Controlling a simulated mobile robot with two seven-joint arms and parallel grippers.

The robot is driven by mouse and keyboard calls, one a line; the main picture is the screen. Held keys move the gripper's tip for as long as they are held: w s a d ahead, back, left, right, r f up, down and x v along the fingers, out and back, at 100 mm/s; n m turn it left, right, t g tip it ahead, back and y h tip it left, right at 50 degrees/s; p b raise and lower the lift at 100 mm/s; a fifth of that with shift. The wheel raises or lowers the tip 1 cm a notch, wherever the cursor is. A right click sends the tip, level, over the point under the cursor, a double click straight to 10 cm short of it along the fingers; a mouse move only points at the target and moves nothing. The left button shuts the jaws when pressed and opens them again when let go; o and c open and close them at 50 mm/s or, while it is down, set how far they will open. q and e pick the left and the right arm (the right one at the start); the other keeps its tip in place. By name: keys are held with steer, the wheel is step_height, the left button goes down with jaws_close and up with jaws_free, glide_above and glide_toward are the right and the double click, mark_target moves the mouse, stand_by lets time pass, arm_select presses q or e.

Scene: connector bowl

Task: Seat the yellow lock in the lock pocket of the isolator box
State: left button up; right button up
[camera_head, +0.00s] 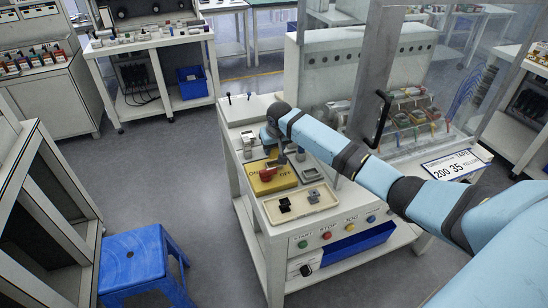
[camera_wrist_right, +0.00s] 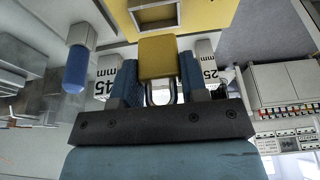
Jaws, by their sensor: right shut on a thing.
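The yellow isolator box (camera_head: 278,181) with a red handle (camera_head: 267,174) and ON/OFF lettering lies on the workbench. My right gripper (camera_head: 289,154) is just behind and above it in the head view, partly hidden by its own wrist. In the right wrist view my right gripper (camera_wrist_right: 159,82) is shut on the yellow lock (camera_wrist_right: 158,56), with the metal shackle toward the palm. The yellow box face (camera_wrist_right: 205,14) and the square-framed pocket (camera_wrist_right: 154,14) lie just past the lock. The lock looks apart from the pocket, but the gap is hard to judge. My left gripper is not in view.
A beige tray (camera_head: 323,204) with dark parts sits in front of the box. Grey fixtures (camera_head: 311,174) stand beside it. A clear panel with a black handle (camera_head: 378,118) rises behind my right arm. A blue stool (camera_head: 135,262) stands on the floor at left.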

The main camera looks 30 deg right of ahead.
mark_target(275, 153)
steer(key=shift+f, duration=2.15)
steer(key=o, duration=1)
steer(key=shift+f, duration=0.1)
